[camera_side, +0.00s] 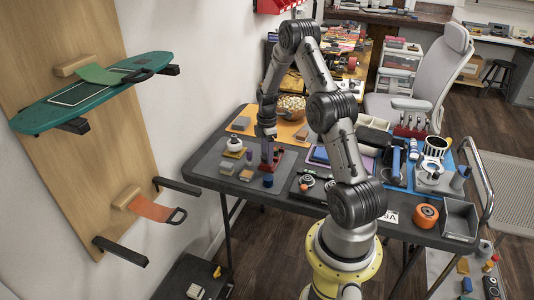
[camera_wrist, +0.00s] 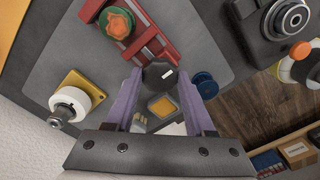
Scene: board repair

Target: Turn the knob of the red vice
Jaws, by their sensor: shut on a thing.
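The red vice (camera_wrist: 154,41) lies on a grey mat at the top of the wrist view. It also shows as a small red block under my arm in the side view (camera_side: 268,161). A dark many-sided knob (camera_wrist: 159,74) is at the vice's near end. My gripper (camera_wrist: 159,79) has its two purple fingers on either side of this knob, shut on it. In the side view my gripper (camera_side: 267,145) points down at the vice, and the fingers are too small to make out there. An orange and green round part (camera_wrist: 116,22) sits on the vice.
A yellow block with a white cylinder (camera_wrist: 72,103) is left of my gripper. A blue round part (camera_wrist: 205,85) is close to the right finger. A black device with a lens (camera_wrist: 285,20) lies farther right. The table edge and wood floor show beyond.

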